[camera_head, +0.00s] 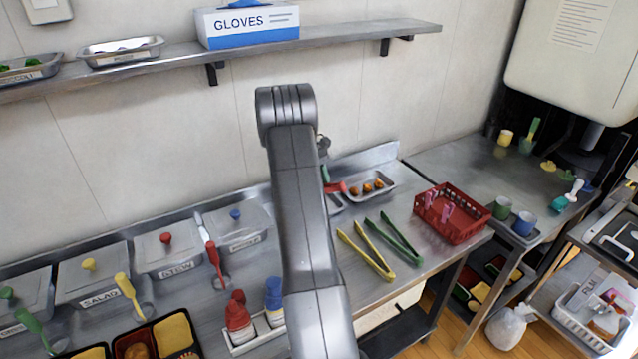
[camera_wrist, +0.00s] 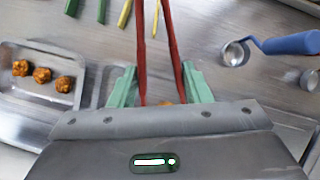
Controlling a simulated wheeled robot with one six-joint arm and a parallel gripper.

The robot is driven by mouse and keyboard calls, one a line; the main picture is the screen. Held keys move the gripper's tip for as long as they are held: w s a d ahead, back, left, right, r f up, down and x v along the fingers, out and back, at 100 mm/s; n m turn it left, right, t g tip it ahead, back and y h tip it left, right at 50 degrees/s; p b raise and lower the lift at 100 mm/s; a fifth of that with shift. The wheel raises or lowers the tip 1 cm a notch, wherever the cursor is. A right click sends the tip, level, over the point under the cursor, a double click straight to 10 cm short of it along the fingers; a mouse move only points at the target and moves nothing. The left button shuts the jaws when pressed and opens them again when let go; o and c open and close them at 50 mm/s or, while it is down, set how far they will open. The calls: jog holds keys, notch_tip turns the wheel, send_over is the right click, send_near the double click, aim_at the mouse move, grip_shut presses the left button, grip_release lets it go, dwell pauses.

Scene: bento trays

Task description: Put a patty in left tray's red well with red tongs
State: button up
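My gripper (camera_wrist: 159,84), with pale green fingers, is closed around the red tongs (camera_wrist: 171,45) in the wrist view. The two tong arms run between the fingers. A small orange bit (camera_wrist: 165,102) shows between the arms, mostly hidden by my gripper body; I cannot tell whether the tongs hold it. In the head view my arm hides most of the gripper, and a bit of red (camera_head: 336,187) shows beside it. Three browned patties (camera_wrist: 41,75) lie in a metal tray (camera_head: 389,183). A bento tray at the bottom left has a red well (camera_head: 121,344) with an orange-brown item inside.
Yellow tongs (camera_head: 366,252) and green tongs (camera_head: 402,240) lie on the counter, left of a red basket (camera_head: 460,232). Lidded containers (camera_head: 165,253) line the back left. Red and blue bottles (camera_head: 238,318) stand near my arm. A blue-handled ladle (camera_wrist: 290,44) shows in the wrist view.

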dwell(0.3)
jog(key=shift+f+b, duration=0.6)
jog(key=shift+f, duration=1.05)
jog(key=shift+f+b, duration=0.75)
jog(key=shift+f, duration=1)
jog(key=c, duration=0.8)
jog(key=shift+r, duration=0.15)
jog(key=shift+c, duration=0.2)
